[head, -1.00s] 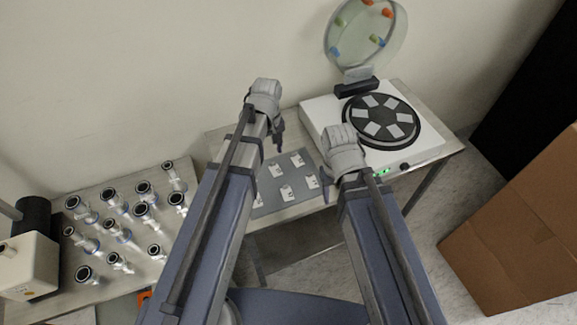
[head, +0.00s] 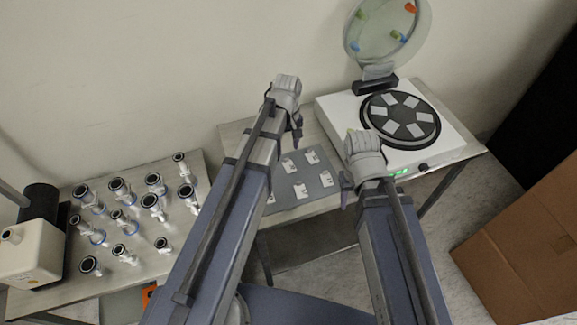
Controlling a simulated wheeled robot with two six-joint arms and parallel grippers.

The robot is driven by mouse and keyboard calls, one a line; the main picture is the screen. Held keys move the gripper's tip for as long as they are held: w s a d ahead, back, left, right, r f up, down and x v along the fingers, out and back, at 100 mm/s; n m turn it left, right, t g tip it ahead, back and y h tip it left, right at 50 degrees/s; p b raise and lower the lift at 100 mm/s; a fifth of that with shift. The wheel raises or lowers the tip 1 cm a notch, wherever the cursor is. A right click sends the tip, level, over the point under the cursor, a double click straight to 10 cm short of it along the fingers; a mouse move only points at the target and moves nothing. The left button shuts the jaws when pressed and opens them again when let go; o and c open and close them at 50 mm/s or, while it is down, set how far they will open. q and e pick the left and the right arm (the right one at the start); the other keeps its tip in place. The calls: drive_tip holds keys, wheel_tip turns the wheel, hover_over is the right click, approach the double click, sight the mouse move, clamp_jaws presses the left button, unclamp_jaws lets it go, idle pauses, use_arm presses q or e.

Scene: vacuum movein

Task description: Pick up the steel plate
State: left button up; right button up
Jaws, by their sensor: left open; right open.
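The steel plate, a flat grey sheet (head: 308,174) with several small white pieces on it, lies on the middle table in the head view. My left gripper (head: 298,128) is above the plate's far edge, fingers pointing down, and appears apart from it. It is open and empty. My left arm hides the plate's left part. My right gripper (head: 346,188) is open and empty beside the plate's right edge; its fingers are partly hidden by its own wrist, and I cannot tell its height above the table.
A white machine (head: 333,112) with a round black disc (head: 401,115) and a raised clear lid (head: 385,28) stands to the right. Several metal fittings (head: 118,187) stand on the left table beside a beige pump (head: 30,258). A cardboard box (head: 530,240) is at right.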

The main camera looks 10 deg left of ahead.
sight(287, 158)
use_arm(q)
wheel_tip(287, 158, down, 5)
drive_tip(key=b, duration=0.4)
drive_tip(key=shift+s+a+b, duration=0.1)
drive_tip(key=shift+s+b, duration=0.05)
drive_tip(key=shift+b, duration=0.2)
drive_tip(key=shift+c, duration=0.4)
clamp_jaws()
